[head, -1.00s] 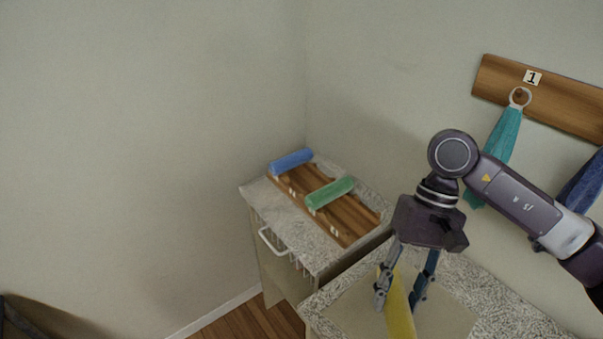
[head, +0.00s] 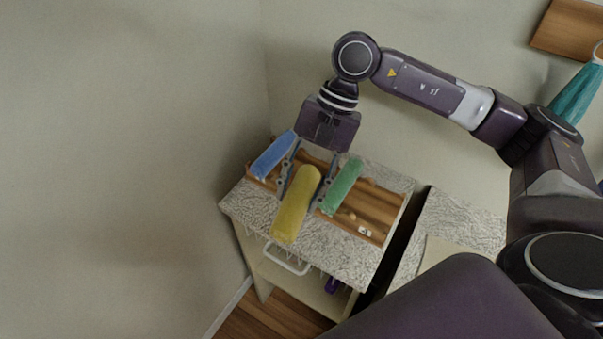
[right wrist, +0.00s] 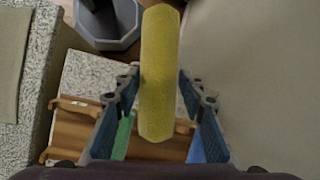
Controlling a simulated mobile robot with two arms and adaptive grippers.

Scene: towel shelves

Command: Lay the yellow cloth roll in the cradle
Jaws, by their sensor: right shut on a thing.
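The yellow cloth roll (head: 294,210) is held between the fingers of my right gripper (head: 300,198), which is shut on it. In the head view it appears between the blue roll (head: 273,156) and the green roll (head: 343,187), its near end tilted toward the cabinet front. The wooden cradle (head: 378,207) lies on the speckled cabinet top and holds these two rolls. In the right wrist view the yellow roll (right wrist: 159,80) hides part of the cradle (right wrist: 75,133). It looks raised above the cradle; the exact gap cannot be told. My left gripper is not in view.
The cabinet top (head: 350,262) is bare in front of the cradle. A white handle (head: 287,262) is on the cabinet's front. A second speckled counter (head: 455,227) stands to the right across a dark gap. A teal towel (head: 575,95) hangs at upper right.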

